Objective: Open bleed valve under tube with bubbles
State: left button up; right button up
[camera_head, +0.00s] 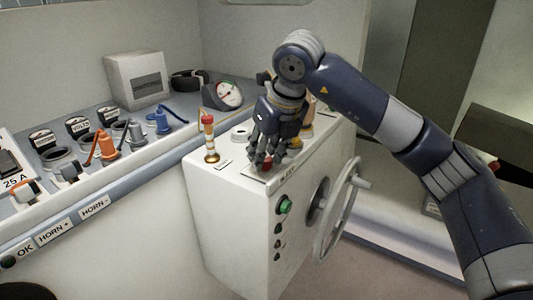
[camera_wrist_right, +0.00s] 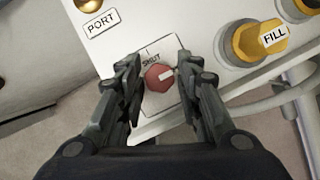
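A red valve knob (camera_wrist_right: 158,77) with a white pointer mark sits on a white plate on top of the white console (camera_head: 225,235). The plate reads "SHUT". My right gripper (camera_wrist_right: 158,68) is open, with one finger on each side of the knob; I cannot tell whether they touch it. In the head view my right gripper (camera_head: 267,160) points down at the console top and mostly hides the knob. A clear tube (camera_head: 209,138) with a red top and amber base stands left of it. Any bubbles are too small to tell. My left gripper is not in view.
A "PORT" label (camera_wrist_right: 102,22) and a yellow cap marked "FILL" (camera_wrist_right: 272,38) flank the knob. A steering wheel (camera_head: 338,208) and a green button (camera_head: 285,206) are on the console's front. Orange and blue levers (camera_head: 107,146) line the left panel.

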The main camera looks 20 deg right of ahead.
jog(key=shift+f, duration=0.1)
jog(key=shift+s+r, duration=0.1)
jog(key=shift+r, duration=0.1)
jog(key=v, duration=1.1)
jog(key=shift+r, duration=0.35)
jog(key=shift+s+f, duration=0.1)
jog(key=shift+s, duration=0.05)
